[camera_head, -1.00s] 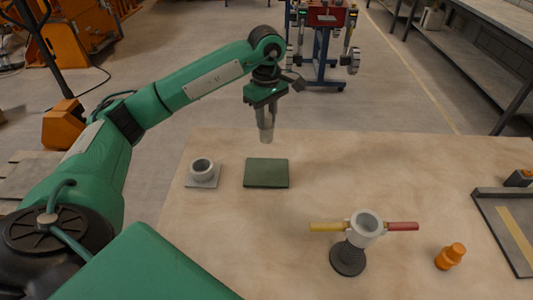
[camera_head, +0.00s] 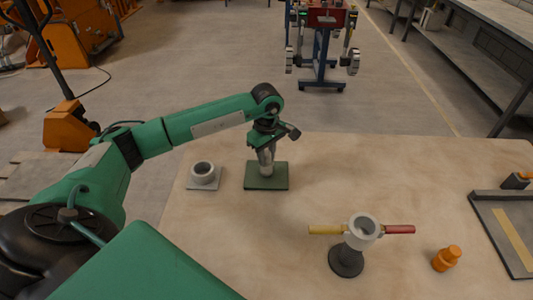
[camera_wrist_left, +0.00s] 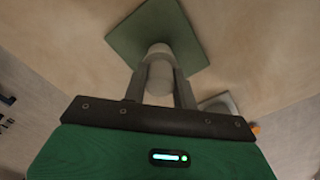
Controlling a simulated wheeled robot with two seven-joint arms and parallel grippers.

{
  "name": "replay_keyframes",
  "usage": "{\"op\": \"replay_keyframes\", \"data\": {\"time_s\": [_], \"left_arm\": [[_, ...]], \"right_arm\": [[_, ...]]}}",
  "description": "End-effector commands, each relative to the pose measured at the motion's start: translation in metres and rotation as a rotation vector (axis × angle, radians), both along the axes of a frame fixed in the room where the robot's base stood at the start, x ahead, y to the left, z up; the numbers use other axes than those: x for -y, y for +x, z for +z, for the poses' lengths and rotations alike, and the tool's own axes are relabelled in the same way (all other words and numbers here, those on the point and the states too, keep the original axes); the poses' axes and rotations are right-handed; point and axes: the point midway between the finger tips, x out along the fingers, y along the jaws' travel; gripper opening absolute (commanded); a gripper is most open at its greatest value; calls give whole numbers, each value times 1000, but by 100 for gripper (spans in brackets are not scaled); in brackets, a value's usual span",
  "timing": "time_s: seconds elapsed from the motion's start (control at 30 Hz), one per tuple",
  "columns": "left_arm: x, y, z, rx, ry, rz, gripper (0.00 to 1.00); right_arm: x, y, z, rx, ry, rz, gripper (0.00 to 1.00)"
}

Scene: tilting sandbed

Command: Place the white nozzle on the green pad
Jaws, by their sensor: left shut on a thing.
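The green pad (camera_head: 267,183) lies flat near the far left edge of the table, and it also shows in the left wrist view (camera_wrist_left: 185,22). My left gripper (camera_head: 266,160) is over the pad, pointing down. It is shut on the white nozzle (camera_wrist_left: 159,68), which sits between its two fingers. In the head view the nozzle looks light grey and its lower end is at or just above the pad; I cannot tell whether it touches. My right gripper is not in view.
A grey ring on a square plate (camera_head: 204,183) sits left of the pad. A white cup-shaped holder with yellow and red handles (camera_head: 362,232) stands nearer, with an orange piece (camera_head: 447,258) to its right. A dark-rimmed tray (camera_head: 494,209) is at the right edge. Mid-table is clear.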

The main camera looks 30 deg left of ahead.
Motion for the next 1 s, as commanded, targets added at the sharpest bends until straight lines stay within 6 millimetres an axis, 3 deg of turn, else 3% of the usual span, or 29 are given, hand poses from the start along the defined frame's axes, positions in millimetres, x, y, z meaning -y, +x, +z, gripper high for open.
{"op": "replay_keyframes", "data": {"time_s": [0.17, 0.2, 0.3, 0.7, 0.87, 1.0], "left_arm": [[0, 0, -3, 0, 0, 0, 0], [0, 0, -2, 0, 0, 0, 32], [0, 0, -2, 0, 0, 0, 50], [0, 1, 5, 2, 1, 1, 50], [-1, 1, 33, 5, 1, 0, 50], [0, 1, 64, 5, 1, 0, 50]], "right_arm": [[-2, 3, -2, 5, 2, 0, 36], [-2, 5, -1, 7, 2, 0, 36], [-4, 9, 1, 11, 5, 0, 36], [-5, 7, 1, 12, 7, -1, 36], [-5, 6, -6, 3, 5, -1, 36], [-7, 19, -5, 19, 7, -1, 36]]}}
